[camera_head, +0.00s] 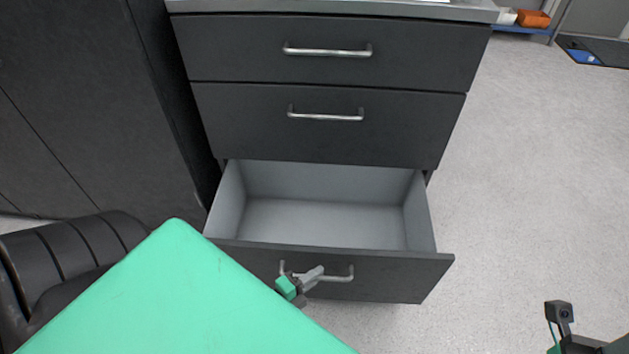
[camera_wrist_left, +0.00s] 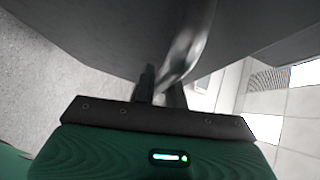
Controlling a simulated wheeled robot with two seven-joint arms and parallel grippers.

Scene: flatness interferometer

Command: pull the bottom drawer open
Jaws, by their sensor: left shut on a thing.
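The bottom drawer (camera_head: 330,215) of the dark cabinet stands well open, and its grey inside looks empty. Its silver bar handle (camera_head: 338,277) is on the dark front panel. My left gripper (camera_head: 312,277) is at the left-middle part of this handle and shut on it. In the left wrist view the fingers (camera_wrist_left: 162,88) close around the shiny handle (camera_wrist_left: 185,50), with the dark drawer front above. My green left arm hides the lower left of the head view. Part of my right arm shows at the lower right corner, but its fingertips cannot be made out clearly.
Two closed drawers with silver handles, the top one (camera_head: 328,52) and the middle one (camera_head: 326,116), are above. A dark cabinet (camera_head: 80,90) stands at left. The speckled floor (camera_head: 530,180) to the right is clear. An orange box (camera_head: 533,19) sits on a blue shelf at the back right.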

